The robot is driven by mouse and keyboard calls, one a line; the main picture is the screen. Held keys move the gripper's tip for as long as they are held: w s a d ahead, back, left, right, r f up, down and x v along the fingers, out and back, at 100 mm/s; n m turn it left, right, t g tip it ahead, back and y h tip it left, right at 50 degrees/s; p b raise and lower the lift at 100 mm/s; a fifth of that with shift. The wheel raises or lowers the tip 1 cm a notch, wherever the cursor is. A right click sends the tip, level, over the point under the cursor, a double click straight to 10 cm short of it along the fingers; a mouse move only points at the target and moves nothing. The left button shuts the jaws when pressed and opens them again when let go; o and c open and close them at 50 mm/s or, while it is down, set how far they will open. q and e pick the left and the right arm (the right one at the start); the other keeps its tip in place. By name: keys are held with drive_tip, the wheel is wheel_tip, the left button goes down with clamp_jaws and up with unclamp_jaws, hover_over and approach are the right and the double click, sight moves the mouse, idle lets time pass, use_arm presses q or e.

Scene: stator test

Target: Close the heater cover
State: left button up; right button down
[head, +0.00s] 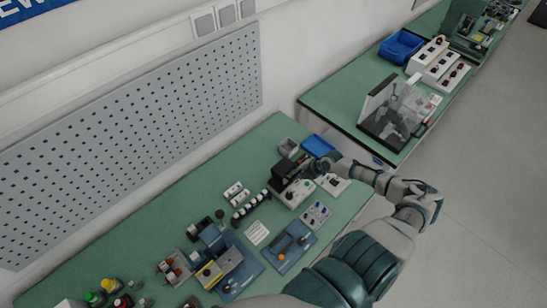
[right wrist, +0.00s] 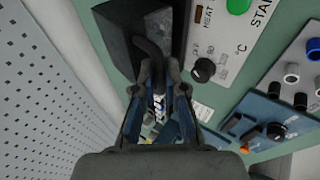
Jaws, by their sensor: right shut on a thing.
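The heater unit has a white control panel (head: 295,194) and a dark heater cover (head: 283,170) on the green bench. In the right wrist view the dark cover (right wrist: 118,38) fills the top, beside the panel (right wrist: 225,45) with a green button and a black knob. My right gripper (head: 306,168) is at the cover. In the right wrist view my right gripper (right wrist: 158,75) is shut on the curved black handle (right wrist: 150,50) of the cover. How far the cover stands open is hard to tell. My left gripper is not in view.
A blue tray (head: 317,146) and a grey box (head: 288,147) stand behind the heater. A panel with knobs (head: 316,214) and a blue fixture (head: 291,246) stand in front. A perforated board (head: 140,140) borders the bench at the left.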

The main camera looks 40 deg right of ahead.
drive_tip(key=shift+s+f, duration=0.45)
drive_tip(key=shift+f, duration=0.25)
drive_tip(key=shift+s+f+b, duration=0.25)
drive_tip(key=shift+f+b, duration=0.05)
drive_tip(key=shift+f, duration=0.15)
drive_tip(key=c, duration=1.3)
unclamp_jaws()
wheel_tip(320, 180, up, 6)
drive_tip(key=p, duration=0.1)
